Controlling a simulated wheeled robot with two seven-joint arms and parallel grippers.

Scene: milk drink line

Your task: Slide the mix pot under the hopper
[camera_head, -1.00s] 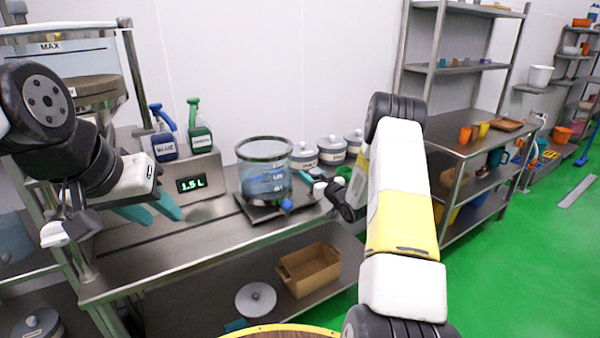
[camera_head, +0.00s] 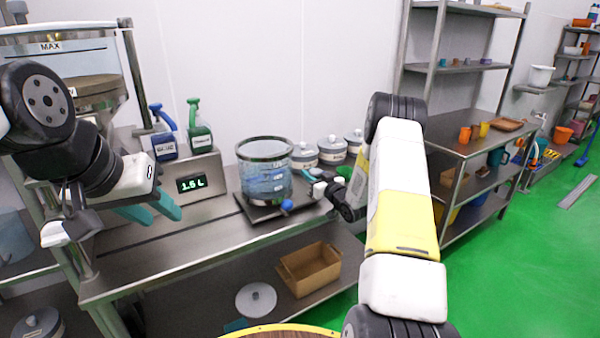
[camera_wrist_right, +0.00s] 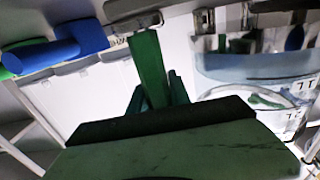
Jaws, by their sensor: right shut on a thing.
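The mix pot (camera_head: 264,184), a clear round vessel with a dark rim and bluish liquid, stands upright on a dark square plate (camera_head: 250,212) on the steel table. It also shows at the right of the right wrist view (camera_wrist_right: 255,72). The hopper (camera_head: 92,92), marked MAX, is at the upper left, apart from the pot. My left gripper (camera_head: 150,208) is open and empty, below the hopper.
A display box (camera_head: 193,182) and spray bottles (camera_head: 199,130) stand between hopper and pot. Lidded grey pots (camera_head: 332,150) stand behind my right gripper. A brown crate (camera_head: 310,268) and a round lid (camera_head: 256,299) lie on the lower shelf.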

